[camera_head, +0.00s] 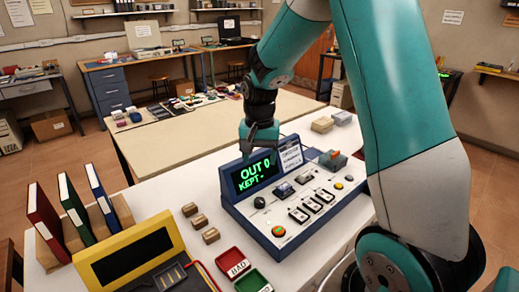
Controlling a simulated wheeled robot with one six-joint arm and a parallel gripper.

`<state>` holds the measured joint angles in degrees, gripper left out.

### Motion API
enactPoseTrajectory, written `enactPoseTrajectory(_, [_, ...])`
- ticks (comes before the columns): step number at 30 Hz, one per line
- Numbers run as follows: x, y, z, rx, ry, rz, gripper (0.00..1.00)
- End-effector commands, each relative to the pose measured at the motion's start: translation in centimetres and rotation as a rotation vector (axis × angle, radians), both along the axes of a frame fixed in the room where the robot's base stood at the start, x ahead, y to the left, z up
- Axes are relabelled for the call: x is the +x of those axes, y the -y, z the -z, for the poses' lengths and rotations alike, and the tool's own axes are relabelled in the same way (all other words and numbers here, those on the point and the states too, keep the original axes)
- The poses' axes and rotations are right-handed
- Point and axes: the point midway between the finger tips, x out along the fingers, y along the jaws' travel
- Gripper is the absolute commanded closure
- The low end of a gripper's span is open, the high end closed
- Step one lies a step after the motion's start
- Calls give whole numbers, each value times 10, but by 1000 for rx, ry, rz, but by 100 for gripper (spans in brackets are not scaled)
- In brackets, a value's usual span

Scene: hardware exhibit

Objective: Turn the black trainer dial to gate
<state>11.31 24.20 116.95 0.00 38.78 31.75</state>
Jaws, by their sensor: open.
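The trainer (335,203) is a blue console with a pale sloping panel, standing on the white table. Its dark screen (257,174) shows "OUT 0" and "KEPT -" in green. A small round black dial (260,202) sits at the panel's left side, below the screen. Its pointer and any gate mark are too small to read. My gripper (248,150) is dark grey and points down at the screen's top edge, above and beyond the dial in the picture. It appears apart from the dial, with nothing seen between its fingers. Whether it touches the console cannot be told.
The panel also has a red-and-green button (278,231), several small switches and a yellow knob (339,186). Left are wooden blocks (200,221), a yellow-framed device (130,255) and upright binders (75,210). A red BAD tray (233,263) and a green tray (253,281) stand in front.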

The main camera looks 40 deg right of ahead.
Motion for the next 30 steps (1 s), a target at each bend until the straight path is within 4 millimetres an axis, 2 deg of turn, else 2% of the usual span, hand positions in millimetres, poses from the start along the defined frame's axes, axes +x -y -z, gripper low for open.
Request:
enactPoseTrajectory(3, [1,0,-16,0,3,0,39])
enactPoseTrajectory(7, [0,0,-23,-1,1,0,39])
enactPoseTrajectory(25, [0,-2,-25,1,1,-7,39])
enactPoseTrajectory(28, [-7,-21,-35,19,16,-88,39])
enactPoseTrajectory(30, [-20,-50,-48,47,40,-214,39])
